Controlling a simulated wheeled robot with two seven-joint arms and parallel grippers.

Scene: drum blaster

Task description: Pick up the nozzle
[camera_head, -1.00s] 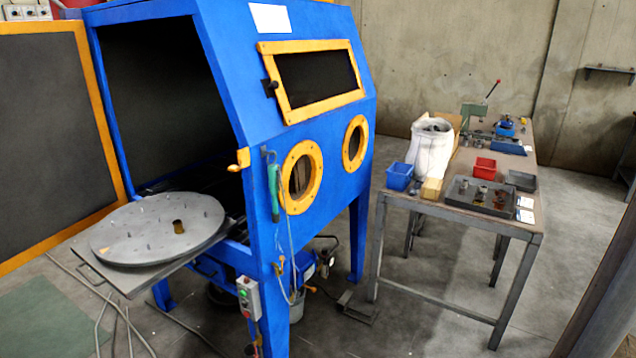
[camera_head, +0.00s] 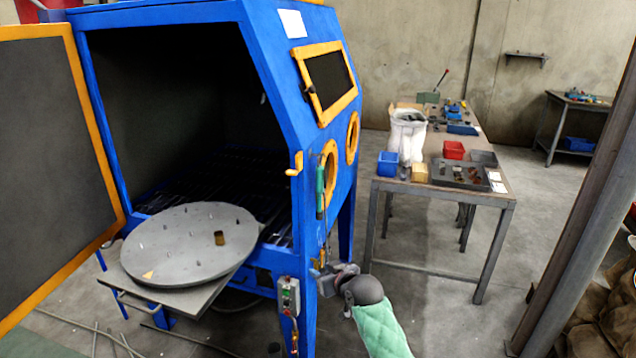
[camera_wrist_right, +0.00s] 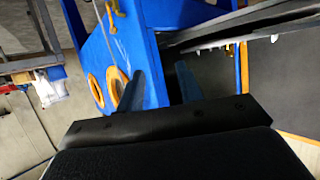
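A small brown-gold hollow cylinder (camera_head: 221,238), which may be the nozzle, stands upright on the round grey turntable (camera_head: 165,245) of the blue blast cabinet (camera_head: 275,110). A green-handled tool (camera_head: 320,192) hangs on the cabinet's front corner; I cannot tell if it is a nozzle. My right gripper (camera_head: 328,274) is in front of the cabinet's corner post, below the green tool and right of the turntable. In the right wrist view its two fingers (camera_wrist_right: 156,84) stand apart with nothing visible between them. My left gripper is not in view.
The cabinet's large door (camera_head: 45,150) stands open at left. A control box (camera_head: 289,296) is on the cabinet's corner post, close to my right arm. A workbench (camera_head: 440,191) with bins and a tray stands at right. Floor between cabinet and bench is clear.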

